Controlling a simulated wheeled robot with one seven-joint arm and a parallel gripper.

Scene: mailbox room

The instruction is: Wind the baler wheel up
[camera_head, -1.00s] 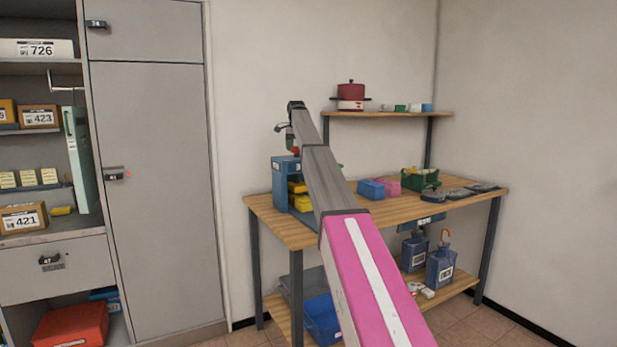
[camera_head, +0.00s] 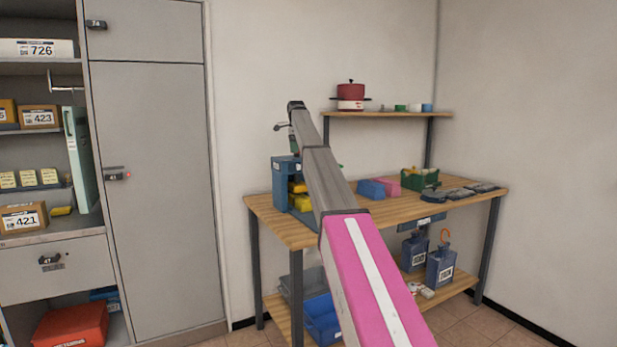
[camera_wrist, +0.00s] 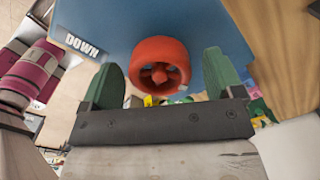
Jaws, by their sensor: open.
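The red baler wheel (camera_wrist: 160,65) is round with a spoked hub and sits on the blue baler face, in the middle of the wrist view. The blue baler (camera_wrist: 205,22) carries a white "DOWN" label (camera_wrist: 83,46) to the wheel's left. In the head view the baler (camera_head: 282,182) stands on the left end of the workbench, partly behind my arm. My gripper (camera_wrist: 162,62) is open, with one green finger on each side of the wheel. Gaps show between fingers and rim, so it does not grip it. The head view mostly hides the gripper.
The wooden workbench (camera_head: 345,216) also holds blue and pink boxes (camera_head: 371,189), a green crate (camera_head: 420,180) and dark flat items. A shelf (camera_head: 385,115) with a red pot (camera_head: 350,91) is above. Grey lockers (camera_head: 150,190) stand to the left.

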